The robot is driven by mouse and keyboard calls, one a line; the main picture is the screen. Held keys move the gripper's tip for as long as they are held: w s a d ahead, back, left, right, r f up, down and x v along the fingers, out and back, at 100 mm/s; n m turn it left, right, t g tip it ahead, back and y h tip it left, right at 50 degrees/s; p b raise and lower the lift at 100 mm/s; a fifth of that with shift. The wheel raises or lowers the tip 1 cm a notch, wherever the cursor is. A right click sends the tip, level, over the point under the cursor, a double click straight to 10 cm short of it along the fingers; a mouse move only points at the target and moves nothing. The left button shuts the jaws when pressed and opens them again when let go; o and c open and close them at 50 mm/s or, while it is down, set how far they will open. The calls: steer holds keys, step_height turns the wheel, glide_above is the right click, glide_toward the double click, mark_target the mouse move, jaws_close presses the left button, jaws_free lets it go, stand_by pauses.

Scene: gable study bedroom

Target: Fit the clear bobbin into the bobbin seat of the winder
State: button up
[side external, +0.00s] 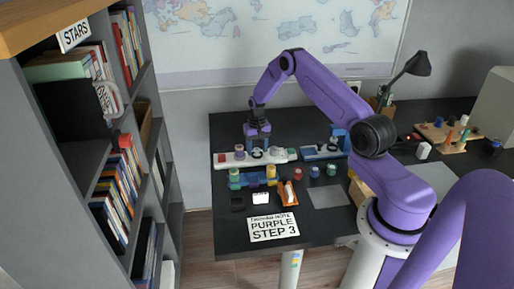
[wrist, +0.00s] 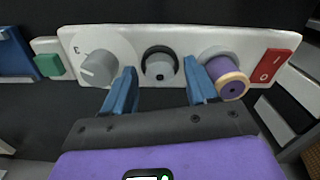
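The winder (side external: 228,163) is a long white unit; its white face (wrist: 120,42) fills the top of the wrist view. At its middle is a dark round ring (wrist: 160,50), which looks like the bobbin seat. A pale grey round piece (wrist: 160,69) with a dark centre shows at the ring; I cannot tell whether it is the clear bobbin or part of the seat. My gripper (wrist: 160,82) points at this spot, its blue fingers apart on either side, with a visible gap to the grey piece. In the side view my gripper (side external: 258,133) is just above the winder.
Beside the ring are a grey knob (wrist: 98,68) and a purple spool (wrist: 226,76), close to the fingers. A red switch (wrist: 275,66) is at the winder's end. A blue device (side external: 322,152) stands to the right. Coloured spools and a sign (side external: 273,227) are in front.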

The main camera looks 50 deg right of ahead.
mark_target(257, 150)
steer(key=shift+r, duration=0.1)
step_height(257, 150, up, 12)
steer(key=s+a+r+n, duration=0.2)
steer(key=a+r+n, duration=0.3)
steer(key=a, duration=0.9)
steer(key=s+a+r+n, duration=0.5)
steer(key=s+a+r, duration=0.2)
steer(key=s+a, duration=0.45)
steer(key=s+a+r+n, duration=0.1)
steer(key=s+n, duration=0.3)
steer(key=s, duration=0.8)
steer(key=s+a+r+n, duration=0.1)
steer(key=s+n, duration=0.4)
steer(key=s, duration=0.7)
steer(key=shift+s+a+r, duration=0.2)
steer(key=shift+s+a, duration=0.15)
steer(key=shift+a, duration=0.55)
